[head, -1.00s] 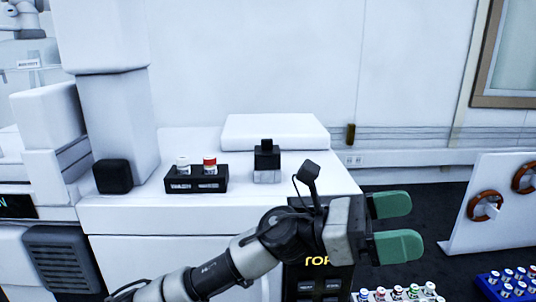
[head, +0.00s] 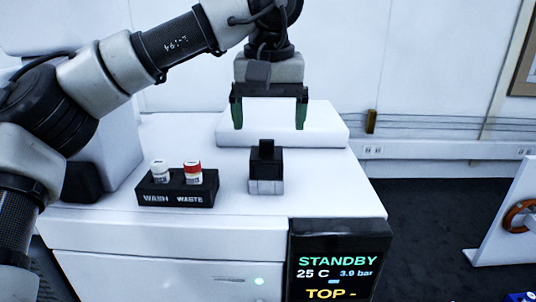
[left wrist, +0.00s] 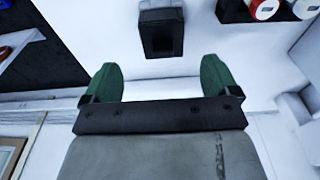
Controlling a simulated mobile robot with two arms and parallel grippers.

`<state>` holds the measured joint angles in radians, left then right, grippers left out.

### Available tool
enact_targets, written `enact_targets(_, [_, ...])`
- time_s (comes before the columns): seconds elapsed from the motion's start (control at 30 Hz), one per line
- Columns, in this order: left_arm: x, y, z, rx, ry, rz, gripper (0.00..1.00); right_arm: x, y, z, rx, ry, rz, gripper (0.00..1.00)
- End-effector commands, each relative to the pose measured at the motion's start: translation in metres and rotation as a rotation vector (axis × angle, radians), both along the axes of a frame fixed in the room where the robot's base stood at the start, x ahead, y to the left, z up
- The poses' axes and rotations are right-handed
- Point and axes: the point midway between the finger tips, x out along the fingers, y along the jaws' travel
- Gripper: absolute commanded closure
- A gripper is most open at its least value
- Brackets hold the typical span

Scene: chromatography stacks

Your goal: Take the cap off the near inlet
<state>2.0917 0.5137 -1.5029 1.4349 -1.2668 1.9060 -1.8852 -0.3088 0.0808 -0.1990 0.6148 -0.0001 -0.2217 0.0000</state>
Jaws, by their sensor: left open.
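The near inlet's cap looks to be the black stepped piece (head: 266,158) on a pale grey block (head: 266,187) on top of the white instrument. In the left wrist view the black cap (left wrist: 161,30) is ahead of the fingers, near the top edge. My left gripper (head: 270,118) points down above and behind the cap, its green fingers apart and empty. It also shows in the left wrist view (left wrist: 161,85). The gripper is not touching the cap. My right gripper is not in view.
A black rack (head: 177,190) labelled WASH and WASTE holds a white-capped vial (head: 160,171) and a red-capped vial (head: 193,173), left of the cap. A raised white slab (head: 320,125) lies behind. A screen (head: 338,265) reads STANDBY. Bare white top surrounds the cap.

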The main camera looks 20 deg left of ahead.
Motion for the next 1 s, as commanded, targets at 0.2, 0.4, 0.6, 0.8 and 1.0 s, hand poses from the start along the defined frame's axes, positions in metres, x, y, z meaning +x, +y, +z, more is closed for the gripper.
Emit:
enact_targets(0.2, [0.003,0.001,-0.025,-0.002,0.0,-0.001,0.11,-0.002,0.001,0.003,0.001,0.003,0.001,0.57])
enact_targets(0.4, [0.004,0.006,-0.043,-0.001,0.002,-0.001,0.11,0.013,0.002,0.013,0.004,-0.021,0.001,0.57])
enact_targets(0.6, [0.007,0.008,-0.072,-0.003,0.001,0.0,0.11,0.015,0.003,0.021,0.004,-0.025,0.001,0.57])
enact_targets(0.8, [0.008,0.008,-0.079,-0.004,-0.001,0.0,0.11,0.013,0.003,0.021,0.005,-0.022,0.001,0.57])
enact_targets(1.0, [0.008,0.008,-0.079,-0.004,0.0,0.0,0.24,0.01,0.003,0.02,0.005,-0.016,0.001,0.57])
